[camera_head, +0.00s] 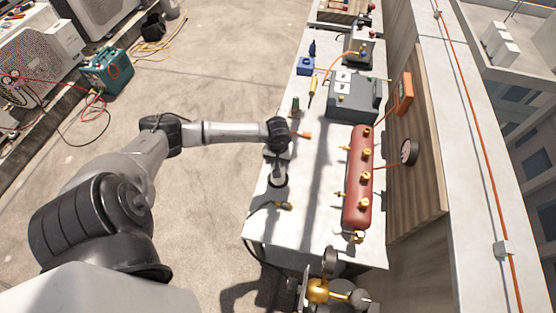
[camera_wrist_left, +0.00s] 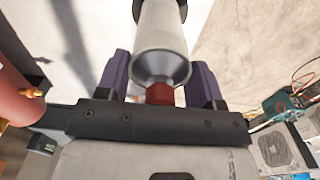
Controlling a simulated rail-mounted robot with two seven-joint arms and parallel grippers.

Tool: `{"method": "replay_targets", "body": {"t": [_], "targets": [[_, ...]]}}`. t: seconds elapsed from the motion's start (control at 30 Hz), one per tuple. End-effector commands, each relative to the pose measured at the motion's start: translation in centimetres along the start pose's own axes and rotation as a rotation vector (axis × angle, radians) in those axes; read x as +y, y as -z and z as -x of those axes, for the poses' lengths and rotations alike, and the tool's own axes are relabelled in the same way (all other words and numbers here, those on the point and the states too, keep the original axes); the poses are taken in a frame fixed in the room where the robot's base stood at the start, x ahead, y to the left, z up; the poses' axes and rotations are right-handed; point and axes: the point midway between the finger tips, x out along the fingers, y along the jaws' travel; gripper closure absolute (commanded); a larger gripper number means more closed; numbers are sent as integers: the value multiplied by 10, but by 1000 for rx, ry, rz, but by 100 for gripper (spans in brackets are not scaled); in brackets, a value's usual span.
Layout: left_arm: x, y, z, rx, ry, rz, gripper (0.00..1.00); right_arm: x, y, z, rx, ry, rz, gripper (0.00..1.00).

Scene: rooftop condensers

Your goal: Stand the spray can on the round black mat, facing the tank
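The spray can (camera_head: 279,177) is pale with a grey shoulder and a red cap; in the left wrist view its body (camera_wrist_left: 160,35) fills the top middle. My left gripper (camera_head: 277,155) is at its upper end, with purple fingers (camera_wrist_left: 160,85) close against both sides of the can. The can looks upright over the near left of the bench. A dark edge shows around its far end in the wrist view, perhaps the round black mat; I cannot tell if the can touches it. The red tank (camera_head: 357,190) with brass valves lies to the right. My right gripper is not in view.
The pale bench (camera_head: 318,205) has bare room between can and tank. A grey box (camera_head: 352,98), a blue block (camera_head: 304,66) and a yellow-handled tool (camera_head: 312,92) stand farther back. A gauge (camera_head: 408,151) is on the wooden panel. Brass fittings (camera_head: 318,290) are at the near end.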

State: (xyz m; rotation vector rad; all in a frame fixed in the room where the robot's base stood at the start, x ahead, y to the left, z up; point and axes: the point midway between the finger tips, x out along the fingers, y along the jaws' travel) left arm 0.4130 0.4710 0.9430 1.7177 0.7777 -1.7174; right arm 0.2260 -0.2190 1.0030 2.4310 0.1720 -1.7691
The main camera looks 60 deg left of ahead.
Motion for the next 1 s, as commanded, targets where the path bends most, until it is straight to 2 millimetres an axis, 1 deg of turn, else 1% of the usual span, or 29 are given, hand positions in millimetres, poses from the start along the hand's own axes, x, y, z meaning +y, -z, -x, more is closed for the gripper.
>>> {"method": "replay_targets", "body": {"t": [0.03, 0.2, 0.27, 0.47, 0.6, 0.63, 0.77, 1.0], "targets": [[0, 0, 0, 0, 0, 0, 35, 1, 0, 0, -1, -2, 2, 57], [0, 0, 0, 0, 0, 0, 18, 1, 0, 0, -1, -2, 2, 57], [0, 0, 0, 0, 0, 0, 14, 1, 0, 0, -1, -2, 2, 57], [0, 0, 0, 0, 0, 0, 14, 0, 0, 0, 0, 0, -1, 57], [0, 0, 6, 0, -1, 0, 14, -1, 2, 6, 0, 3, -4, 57], [0, 1, 8, 2, -1, 0, 14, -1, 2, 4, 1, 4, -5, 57], [0, 1, 29, 4, -2, -2, 14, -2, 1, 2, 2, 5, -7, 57], [0, 1, 75, 5, -1, -2, 14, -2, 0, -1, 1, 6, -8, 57]]}}
